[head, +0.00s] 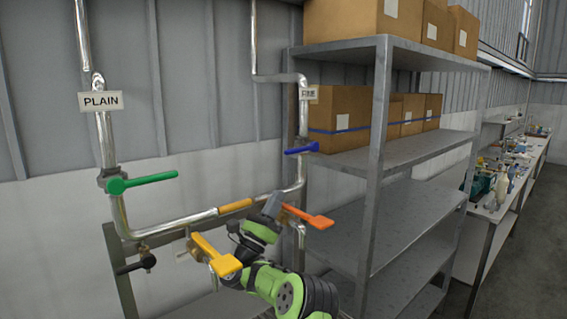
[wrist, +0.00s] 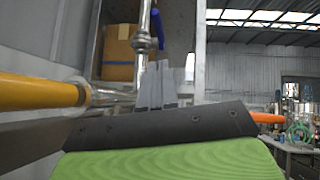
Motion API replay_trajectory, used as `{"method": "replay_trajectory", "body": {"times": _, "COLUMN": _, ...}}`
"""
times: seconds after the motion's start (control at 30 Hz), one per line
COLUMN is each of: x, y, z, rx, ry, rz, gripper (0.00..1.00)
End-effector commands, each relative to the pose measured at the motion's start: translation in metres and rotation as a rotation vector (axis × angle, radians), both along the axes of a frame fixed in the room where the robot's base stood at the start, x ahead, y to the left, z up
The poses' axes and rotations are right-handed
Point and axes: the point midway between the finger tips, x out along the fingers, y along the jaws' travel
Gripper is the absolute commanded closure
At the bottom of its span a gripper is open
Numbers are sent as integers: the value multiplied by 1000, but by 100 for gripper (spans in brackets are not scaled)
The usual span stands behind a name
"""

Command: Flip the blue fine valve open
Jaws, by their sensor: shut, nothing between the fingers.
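The blue fine valve handle (head: 302,149) is on the right vertical pipe, below a small tag (head: 308,93) whose lettering is hard to read. In the wrist view the blue handle (wrist: 157,28) shows at the top, beside the silvery valve body (wrist: 143,42). My gripper (head: 273,203) is below the blue handle and apart from it, close to the orange handle in the picture. In the wrist view its grey fingers (wrist: 158,85) are together and empty, pointing toward the pipe below the valve.
An orange handle (head: 308,216), a yellow handle (head: 216,256) and a black handle (head: 135,265) sit low on the pipes. A green handle (head: 142,183) is on the left pipe, under the PLAIN sign (head: 100,101). A metal shelf (head: 372,170) with boxes stands close on the right.

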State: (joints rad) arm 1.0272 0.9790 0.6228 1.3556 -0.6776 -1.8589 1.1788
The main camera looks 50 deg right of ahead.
Motion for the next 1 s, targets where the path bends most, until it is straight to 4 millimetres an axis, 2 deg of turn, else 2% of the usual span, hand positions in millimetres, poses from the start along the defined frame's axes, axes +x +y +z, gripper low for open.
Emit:
{"method": "replay_trajectory", "body": {"times": 0.03, "x": -2, "y": -9, "z": 14, "rx": 1, "ry": -2, "rz": -4, "gripper": 100}}
{"method": "replay_trajectory", "body": {"times": 0.27, "x": -3, "y": -44, "z": 49, "rx": 2, "ry": -3, "rz": -3, "gripper": 100}}
{"method": "replay_trajectory", "body": {"times": 0.43, "x": 4, "y": -42, "z": 76, "rx": 0, "ry": -1, "rz": 0, "gripper": 100}}
{"method": "replay_trajectory", "body": {"times": 0.57, "x": 6, "y": -43, "z": 82, "rx": 0, "ry": -1, "rz": 1, "gripper": 100}}
{"method": "replay_trajectory", "body": {"times": 1.0, "x": 6, "y": -42, "z": 81, "rx": 0, "ry": -1, "rz": 1, "gripper": 100}}
